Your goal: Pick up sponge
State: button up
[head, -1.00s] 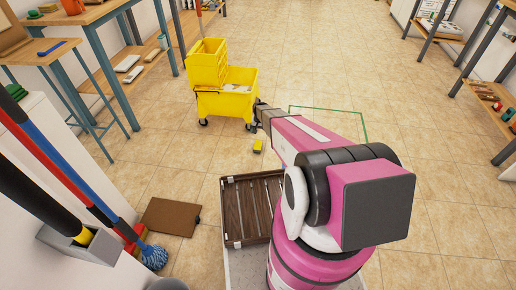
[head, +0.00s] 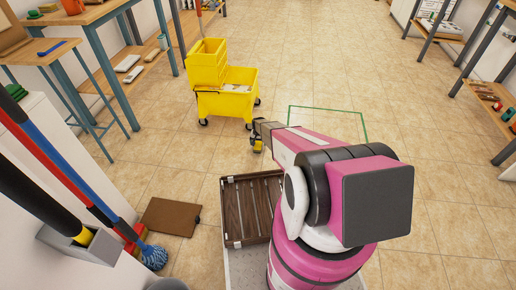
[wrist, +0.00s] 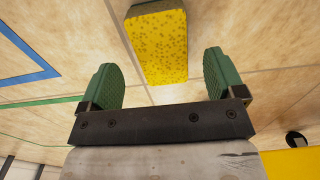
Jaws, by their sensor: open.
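The sponge is a yellow block with a dark grey side. In the wrist view the sponge (wrist: 158,45) lies on the tiled floor, just beyond and between the two green finger pads. My gripper (wrist: 160,78) is open and empty, its fingers apart on either side of the sponge's line. In the head view my gripper (head: 257,135) is low over the floor by the sponge (head: 258,146), partly covering it. I cannot tell whether the fingers touch it.
A yellow mop bucket with wringer (head: 226,95) stands beyond my gripper. A brown slatted crate (head: 250,206) lies close to my base. A brown board (head: 171,216) and a blue mop head (head: 154,257) are at the left. A green outline (head: 328,108) marks open floor.

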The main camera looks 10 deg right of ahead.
aim_at(258, 145)
jog(key=f, duration=0.4)
jog(key=shift+w+f, duration=0.1)
jog(key=shift+w, duration=0.1)
jog(key=c, duration=1.1)
jog(key=shift+r, duration=0.2)
notch_tip(258, 145, up, 4)
jog(key=shift+s+f, duration=0.15)
jog(key=s+a+r, duration=0.2)
jog(key=a, duration=0.1)
jog(key=s+a+r, duration=0.2)
jog(key=a, duration=0.1)
jog(key=s+a+r, duration=0.1)
jog(key=a+r, duration=0.2)
jog(key=a, duration=0.1)
jog(key=shift+s, duration=0.4)
